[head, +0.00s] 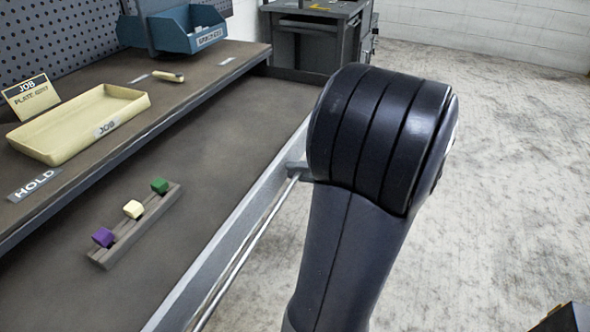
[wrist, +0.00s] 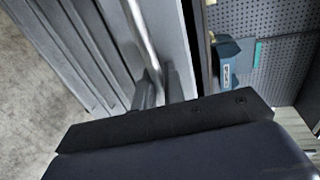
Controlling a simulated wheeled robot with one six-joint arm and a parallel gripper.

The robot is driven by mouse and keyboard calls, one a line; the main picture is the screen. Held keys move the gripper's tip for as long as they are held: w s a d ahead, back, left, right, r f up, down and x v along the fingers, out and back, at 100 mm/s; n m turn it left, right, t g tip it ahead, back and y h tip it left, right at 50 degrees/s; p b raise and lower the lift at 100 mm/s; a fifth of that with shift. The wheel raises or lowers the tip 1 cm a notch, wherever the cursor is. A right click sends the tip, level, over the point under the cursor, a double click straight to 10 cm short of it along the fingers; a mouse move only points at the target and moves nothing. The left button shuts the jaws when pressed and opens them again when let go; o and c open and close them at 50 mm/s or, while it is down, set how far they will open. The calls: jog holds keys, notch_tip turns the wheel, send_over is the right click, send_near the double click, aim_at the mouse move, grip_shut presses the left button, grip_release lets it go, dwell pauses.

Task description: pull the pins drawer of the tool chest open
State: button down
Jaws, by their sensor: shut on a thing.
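A long metal bar (head: 250,245) runs along the grey front edge of the bench in the head view. It also shows in the wrist view (wrist: 140,32), in front of a grey ridged front (wrist: 75,45). My gripper (wrist: 152,92) is shut at the near end of this bar, by its bracket; its fingers are mostly hidden behind the dark wrist plate. In the head view my arm covers the gripper. No pins label is readable, so I cannot tell which drawer the bar belongs to. A dark grey cabinet (head: 310,45) stands at the back.
The bench (head: 215,135) carries a rack (head: 140,225) of coloured blocks. Its raised shelf holds a cream tray (head: 50,128) and a blue bin (head: 188,32). Open concrete floor (head: 510,160) lies to the right of my arm.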

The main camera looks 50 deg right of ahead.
jog(key=shift+s, duration=0.1)
jog(key=c, duration=1.6)
grip_release()
jog(key=shift+o, duration=0.2)
jog(key=shift+s, duration=0.1)
jog(key=p+v, duration=0.1)
jog(key=v, duration=0.9)
jog(key=shift+s, duration=0.25)
jog(key=shift+d+r, duration=0.1)
jog(key=b+x, duration=0.1)
jog(key=x, duration=1)
